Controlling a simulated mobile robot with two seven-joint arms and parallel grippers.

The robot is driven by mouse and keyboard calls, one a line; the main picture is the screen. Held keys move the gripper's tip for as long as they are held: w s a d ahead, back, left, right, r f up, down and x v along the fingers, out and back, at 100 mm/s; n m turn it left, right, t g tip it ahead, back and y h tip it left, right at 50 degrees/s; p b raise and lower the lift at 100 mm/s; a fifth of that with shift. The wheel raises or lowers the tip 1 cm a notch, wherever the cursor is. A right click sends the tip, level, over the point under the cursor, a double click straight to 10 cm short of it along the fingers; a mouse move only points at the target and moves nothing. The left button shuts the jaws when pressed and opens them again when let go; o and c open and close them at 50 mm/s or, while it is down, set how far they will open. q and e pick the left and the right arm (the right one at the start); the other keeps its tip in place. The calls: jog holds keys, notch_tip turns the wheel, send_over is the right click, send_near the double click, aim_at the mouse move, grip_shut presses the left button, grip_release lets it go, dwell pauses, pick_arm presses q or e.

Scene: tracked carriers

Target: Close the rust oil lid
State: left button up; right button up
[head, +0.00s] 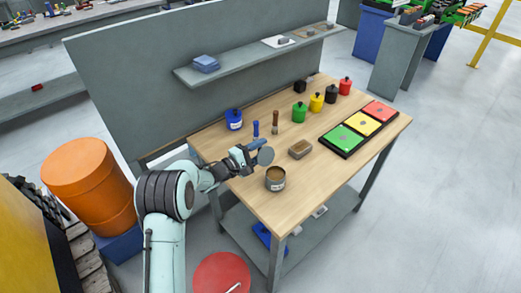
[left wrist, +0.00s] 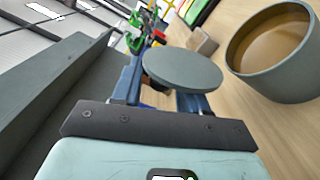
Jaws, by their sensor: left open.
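An open round grey tin (head: 275,185) with brown contents stands near the table's front left edge. It also shows at the right in the left wrist view (left wrist: 268,87). A flat grey round lid (head: 265,156) is off the tin, to its upper left, at my left gripper (head: 251,153). In the left wrist view the lid (left wrist: 182,71) lies across the fingertips and partly hides them. My left gripper is open. The frames do not show whether the fingers touch the lid. My right gripper is not in view.
A brown block (head: 300,149) lies right of the lid. Behind are a blue pot (head: 234,120), two upright handled tools, and green, yellow, black and red pots. A tray (head: 345,150) with coloured squares lies right. A grey panel (head: 150,75) stands behind the table (head: 310,190).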

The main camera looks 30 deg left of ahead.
aim_at(267, 157)
pick_arm(q)
grip_shut()
jog(key=shift+s+d+r+m+b, duration=0.15)
jog(key=shift+d+r+m, duration=0.1)
jog(key=shift+m, duration=0.4)
jog(key=shift+s+d+r+m+b, duration=0.1)
jog(key=shift+d+r+m+b, duration=0.1)
jog(key=shift+m, duration=0.45)
jog(key=shift+s+d+r+m+b, duration=0.2)
jog(key=shift+d+m+b, duration=0.3)
jog(key=shift+m, duration=0.6)
jog(key=shift+s+d+r+m+b, duration=0.1)
jog(key=shift+d+r+m+b, duration=0.15)
jog(key=shift+d+m, duration=0.6)
jog(key=shift+a+m, duration=0.3)
jog(key=shift+m, duration=0.05)
